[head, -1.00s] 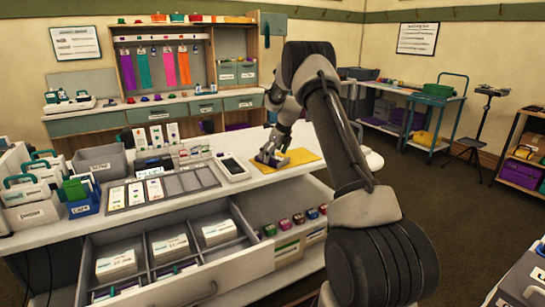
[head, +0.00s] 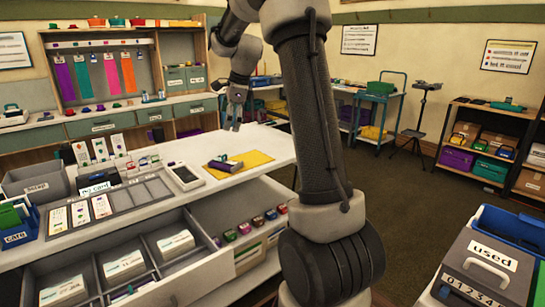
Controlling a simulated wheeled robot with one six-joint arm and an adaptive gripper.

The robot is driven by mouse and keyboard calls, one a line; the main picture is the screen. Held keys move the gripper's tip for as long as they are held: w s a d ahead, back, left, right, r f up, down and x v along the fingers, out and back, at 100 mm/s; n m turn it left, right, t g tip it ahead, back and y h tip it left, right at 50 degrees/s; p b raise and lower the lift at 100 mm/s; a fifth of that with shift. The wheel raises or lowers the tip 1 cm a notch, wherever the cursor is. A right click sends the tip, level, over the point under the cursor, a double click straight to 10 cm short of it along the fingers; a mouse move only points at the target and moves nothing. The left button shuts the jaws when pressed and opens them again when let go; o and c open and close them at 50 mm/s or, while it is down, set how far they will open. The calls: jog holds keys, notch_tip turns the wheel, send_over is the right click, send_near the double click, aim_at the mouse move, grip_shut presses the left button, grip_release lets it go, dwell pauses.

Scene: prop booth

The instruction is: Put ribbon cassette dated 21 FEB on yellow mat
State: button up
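The yellow mat (head: 256,158) lies on the white counter near its right end. A small dark cassette-like item (head: 226,165) with a bluish-purple top lies at the mat's left side, apparently partly over its edge. Its date is too small to read, so I cannot tell if it is the 21 FEB one. My gripper (head: 233,125) hangs above and behind the mat, clear of the item. Its fingers point down, look apart, and hold nothing visible.
A dark handheld device (head: 184,176) lies left of the mat, beside a grey slotted tray (head: 135,195). Below, an open drawer (head: 190,232) holds white stacks, with several small colored cassettes (head: 258,221) to its right. A grey box marked "used" (head: 490,262) stands at lower right.

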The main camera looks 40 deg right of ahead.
jog(key=s+a+r+n, duration=0.3)
jog(key=s+n, duration=0.2)
jog(key=s, duration=0.4)
jog(key=s+a+r+n, duration=0.3)
jog(key=s+n, duration=0.2)
jog(key=s, duration=0.3)
jog(key=s+a+f+n, duration=0.1)
jog(key=s+f+n, duration=0.1)
jog(key=s+n, duration=0.4)
jog(key=s+f+n+h, duration=0.1)
jog(key=s+f+n, duration=0.2)
jog(key=s, duration=1.1)
jog(key=n, duration=0.3)
jog(key=shift+a+f+n, duration=0.2)
jog(key=shift+a+n, duration=0.1)
jog(key=shift+a, duration=0.1)
